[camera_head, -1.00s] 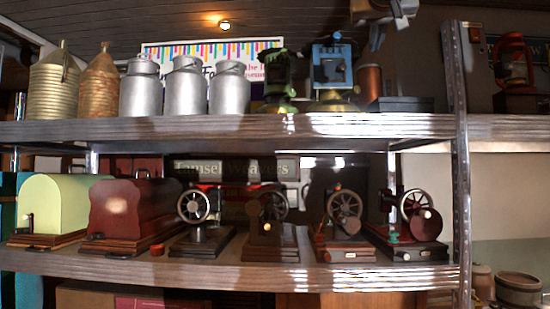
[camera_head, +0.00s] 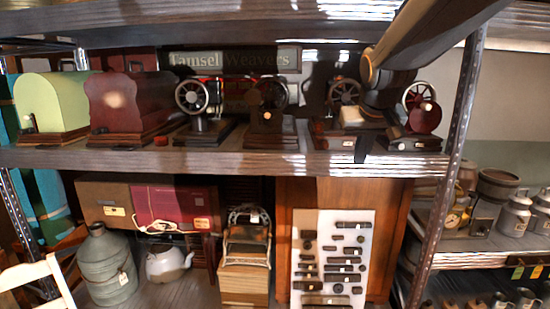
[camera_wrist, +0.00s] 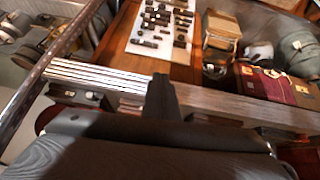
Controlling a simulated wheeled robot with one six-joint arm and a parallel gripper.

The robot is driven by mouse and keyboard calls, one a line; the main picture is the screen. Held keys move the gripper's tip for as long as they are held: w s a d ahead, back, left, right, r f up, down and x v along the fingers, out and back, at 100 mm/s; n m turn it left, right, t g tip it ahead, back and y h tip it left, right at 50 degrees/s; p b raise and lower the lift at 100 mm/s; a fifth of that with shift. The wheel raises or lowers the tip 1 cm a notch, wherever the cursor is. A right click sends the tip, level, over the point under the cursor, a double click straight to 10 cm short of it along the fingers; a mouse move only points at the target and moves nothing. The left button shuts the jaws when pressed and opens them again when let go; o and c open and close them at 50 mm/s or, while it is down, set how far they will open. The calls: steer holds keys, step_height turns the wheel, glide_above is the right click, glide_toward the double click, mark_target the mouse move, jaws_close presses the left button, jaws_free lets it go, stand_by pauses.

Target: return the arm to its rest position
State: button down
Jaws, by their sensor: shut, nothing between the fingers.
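My arm (camera_head: 425,40) comes in from the top right of the head view and reaches down in front of the right end of the middle shelf. My gripper (camera_head: 363,150) is at its lower end, dark and small, in front of the shelf edge near the sewing machines at the right. In the wrist view my gripper (camera_wrist: 161,82) shows as a narrow dark shape with its fingers together and nothing held. It overlaps the shelf edge in that picture; whether it touches the shelf cannot be told.
The middle shelf (camera_head: 230,162) carries sewing machines (camera_head: 200,100), a dark red case (camera_head: 130,103) and a green case (camera_head: 52,103). A metal post (camera_head: 455,130) stands right of my arm. Below are a board of dark pieces (camera_head: 335,255), a kettle (camera_head: 167,263) and a large jug (camera_head: 105,265).

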steer(key=s+a+f+g+y, duration=0.1)
steer(key=s+f+g, duration=0.5)
steer(key=s+f, duration=1.7)
steer(key=shift+s+a+f, duration=0.25)
steer(key=shift+a+f, duration=0.15)
steer(key=shift+f, duration=0.55)
